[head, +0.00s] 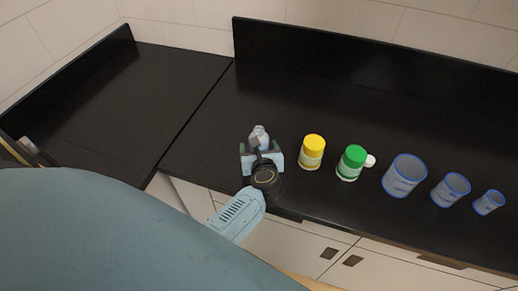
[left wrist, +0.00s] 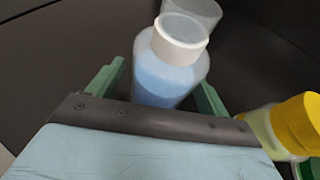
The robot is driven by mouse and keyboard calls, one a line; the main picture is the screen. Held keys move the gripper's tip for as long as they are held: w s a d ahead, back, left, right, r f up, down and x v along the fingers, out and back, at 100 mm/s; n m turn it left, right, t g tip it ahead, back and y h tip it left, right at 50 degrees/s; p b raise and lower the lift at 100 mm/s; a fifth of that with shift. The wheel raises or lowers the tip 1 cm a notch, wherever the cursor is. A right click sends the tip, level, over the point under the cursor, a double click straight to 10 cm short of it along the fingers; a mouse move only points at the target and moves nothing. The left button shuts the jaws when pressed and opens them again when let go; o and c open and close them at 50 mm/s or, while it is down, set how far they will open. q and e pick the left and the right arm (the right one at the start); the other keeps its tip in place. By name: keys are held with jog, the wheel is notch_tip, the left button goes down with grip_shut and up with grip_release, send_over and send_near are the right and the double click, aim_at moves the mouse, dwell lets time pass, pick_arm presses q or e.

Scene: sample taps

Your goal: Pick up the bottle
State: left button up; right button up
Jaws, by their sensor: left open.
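In the head view the bottle (head: 259,134) is small and partly hidden by my left arm. My left gripper (head: 262,160) is open at the near side of the bottle. In the left wrist view the green fingers of the left gripper (left wrist: 158,88) lie to either side of the bottle, apart from each other. I cannot tell whether they touch it. The bottle's lower part is hidden behind the gripper's dark bar. My right gripper is not in view.
A yellow-capped jar (head: 312,152) stands just right of the bottle, then a green-capped jar (head: 351,163) with a small white round thing (head: 370,160). Three blue-rimmed containers (head: 404,176) stand farther right. The black counter (head: 160,75) is clear at left and behind.

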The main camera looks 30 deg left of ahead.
pick_arm(q)
jog(key=shift+r, duration=0.1)
jog(key=c, duration=1.2)
